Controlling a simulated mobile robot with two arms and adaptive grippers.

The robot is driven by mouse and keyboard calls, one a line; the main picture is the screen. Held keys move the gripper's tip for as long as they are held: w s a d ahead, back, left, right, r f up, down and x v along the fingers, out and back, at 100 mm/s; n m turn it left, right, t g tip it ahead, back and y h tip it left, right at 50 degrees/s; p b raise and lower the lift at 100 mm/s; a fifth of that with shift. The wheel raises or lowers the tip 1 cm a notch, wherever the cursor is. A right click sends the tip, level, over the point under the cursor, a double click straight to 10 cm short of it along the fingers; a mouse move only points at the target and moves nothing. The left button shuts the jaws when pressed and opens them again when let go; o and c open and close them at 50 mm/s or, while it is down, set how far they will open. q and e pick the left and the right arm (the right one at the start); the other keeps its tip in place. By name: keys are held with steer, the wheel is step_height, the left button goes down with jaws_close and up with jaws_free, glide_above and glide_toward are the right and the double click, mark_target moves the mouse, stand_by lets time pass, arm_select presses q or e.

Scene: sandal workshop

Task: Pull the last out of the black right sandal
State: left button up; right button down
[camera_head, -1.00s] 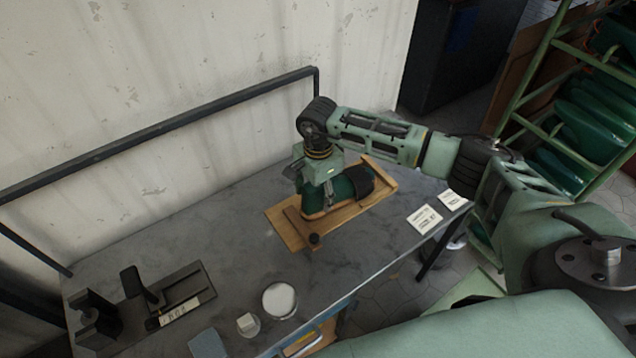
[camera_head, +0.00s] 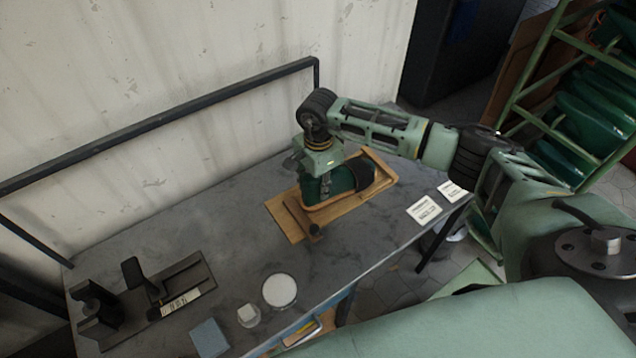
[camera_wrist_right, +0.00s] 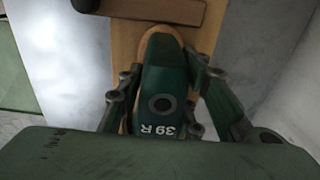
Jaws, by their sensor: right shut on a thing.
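The green last (camera_head: 326,184) stands in the black right sandal (camera_head: 364,175) on a wooden board (camera_head: 289,227). The sandal's dark strap shows to the right of my gripper, and its tan sole runs under the last. My right gripper (camera_head: 323,177) comes down from above and is shut on the last. In the right wrist view the last (camera_wrist_right: 165,82), marked "39 R" with a round hole in its top, sits between the two fingers (camera_wrist_right: 163,95). The head view does not show a clear gap between last and sole. My left gripper is not in view.
A black clamp-like fixture (camera_head: 165,290) stands at the table's left. A round white dish (camera_head: 279,290), a small jar (camera_head: 248,315) and a blue pad (camera_head: 209,338) lie near the front edge. White cards (camera_head: 424,210) lie to the right. A wall and dark rail (camera_head: 170,124) stand behind.

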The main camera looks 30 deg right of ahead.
steer(key=c, duration=1.8)
jaws_free()
steer(key=c, duration=0.6)
steer(key=shift+r, duration=0.2)
steer(key=shift+s+a, duration=0.1)
steer(key=shift+a, duration=1.1)
steer(key=shift+a, duration=0.2)
steer(key=shift+s+a+r, duration=0.1)
steer(key=shift+s+a, duration=0.1)
steer(key=shift+a, duration=0.8)
